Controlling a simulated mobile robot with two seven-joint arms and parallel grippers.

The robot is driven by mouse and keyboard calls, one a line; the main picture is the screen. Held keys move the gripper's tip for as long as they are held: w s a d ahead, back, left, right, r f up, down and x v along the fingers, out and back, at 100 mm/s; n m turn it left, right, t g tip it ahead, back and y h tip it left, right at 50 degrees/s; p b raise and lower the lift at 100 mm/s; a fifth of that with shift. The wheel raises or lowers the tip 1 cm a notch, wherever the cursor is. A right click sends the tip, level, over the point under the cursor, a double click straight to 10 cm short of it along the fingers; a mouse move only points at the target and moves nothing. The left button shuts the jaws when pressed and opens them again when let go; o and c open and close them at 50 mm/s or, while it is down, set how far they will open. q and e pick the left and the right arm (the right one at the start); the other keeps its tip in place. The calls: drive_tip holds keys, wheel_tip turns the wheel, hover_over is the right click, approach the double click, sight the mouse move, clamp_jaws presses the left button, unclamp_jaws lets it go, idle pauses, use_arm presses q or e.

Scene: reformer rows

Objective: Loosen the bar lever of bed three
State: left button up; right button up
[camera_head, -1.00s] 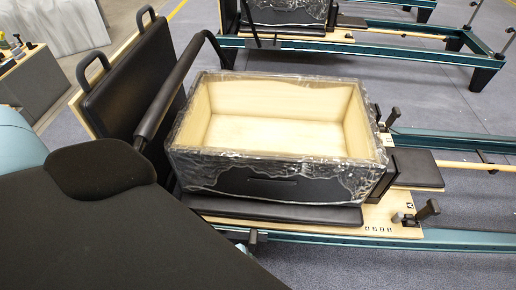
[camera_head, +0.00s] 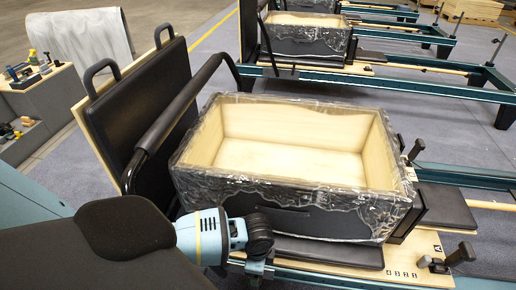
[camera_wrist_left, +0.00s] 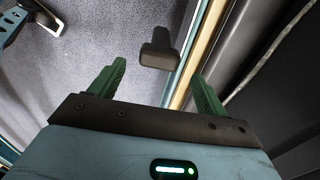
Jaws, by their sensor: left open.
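The near reformer bed has a padded black bar (camera_head: 178,108) rising at its left end. In the left wrist view a dark, rounded lever knob (camera_wrist_left: 160,57) is close to the green fingertips of my left gripper (camera_wrist_left: 157,72), roughly between them. The fingers are open, and I cannot tell whether they touch the knob. In the head view my left wrist (camera_head: 207,237) is at the bed's near side, below the box. The fingers and the knob are hidden there. My right gripper is not in view. No bed number is readable.
A plastic-wrapped wooden box (camera_head: 295,190) sits on the near bed. A black padded board (camera_head: 138,95) stands to its left. Two short black levers (camera_head: 461,254) (camera_head: 415,150) stand at its right end. More beds stand behind. A tool bench (camera_head: 45,105) is at the left.

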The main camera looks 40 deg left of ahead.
use_arm(q)
wheel_tip(320, 180, down, 5)
drive_tip(key=shift+f+b, duration=0.15)
drive_tip(key=shift+b, duration=0.6)
drive_tip(key=shift+f, duration=0.75)
drive_tip(key=c, duration=1.4)
